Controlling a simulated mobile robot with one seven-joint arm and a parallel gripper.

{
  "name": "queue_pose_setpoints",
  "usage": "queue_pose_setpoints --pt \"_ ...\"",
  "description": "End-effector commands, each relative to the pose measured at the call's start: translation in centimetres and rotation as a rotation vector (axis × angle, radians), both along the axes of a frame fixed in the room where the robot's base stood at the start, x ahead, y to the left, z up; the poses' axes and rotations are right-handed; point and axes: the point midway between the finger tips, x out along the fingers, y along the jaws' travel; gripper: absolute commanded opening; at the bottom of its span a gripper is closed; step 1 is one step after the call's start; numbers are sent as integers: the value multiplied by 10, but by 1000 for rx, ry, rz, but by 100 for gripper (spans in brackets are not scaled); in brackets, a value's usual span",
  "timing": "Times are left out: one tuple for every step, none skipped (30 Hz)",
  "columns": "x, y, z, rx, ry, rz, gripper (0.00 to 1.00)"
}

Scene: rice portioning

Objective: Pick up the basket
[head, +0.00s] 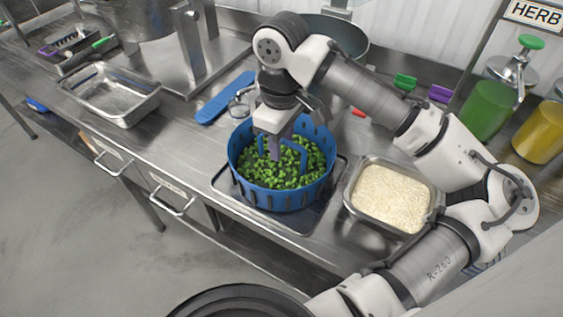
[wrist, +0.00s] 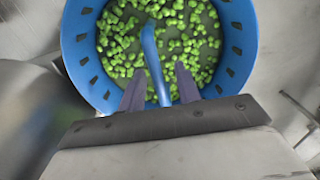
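The blue basket (head: 281,195) stands upright on a dark flat plate on the steel counter and holds chopped green vegetables. Its round slotted rim (wrist: 75,55) fills the top of the wrist view. A blue handle (wrist: 152,55) rises over the vegetables toward my gripper. My gripper (wrist: 160,84) is above the basket, pointing down, with its two dark fingers apart. The handle runs between the fingers, with gaps visible beside it. In the head view my gripper (head: 274,155) is over the basket's middle, and my wrist partly hides the handle and far rim.
A steel pan of rice (head: 393,196) stands close to the right of the basket. An empty steel tray (head: 112,92) and a blue board (head: 226,97) lie to the left. Green (head: 488,110) and yellow (head: 540,132) dispensers stand at the right. A large bowl is behind my arm.

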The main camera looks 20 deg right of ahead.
Motion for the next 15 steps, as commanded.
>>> queue_pose_setpoints --pt "0 0 0 0 0 0 33" --pt "0 0 0 0 0 0 33" --pt "0 0 0 0 0 0 33" --pt "0 0 0 0 0 0 33" --pt "0 0 0 0 0 0 33" --pt "0 0 0 1 -1 0 33" --pt "0 0 -1 1 0 0 33" --pt "0 0 -1 1 0 0 33" --pt "0 0 -1 1 0 0 33" --pt "0 0 -2 1 0 0 33" --pt "0 0 -2 3 0 0 33" --pt "0 0 -3 2 -1 0 33" --pt "0 0 -3 2 -1 0 33" --pt "0 0 -4 2 -1 0 33" --pt "0 0 -4 1 -2 -1 33"
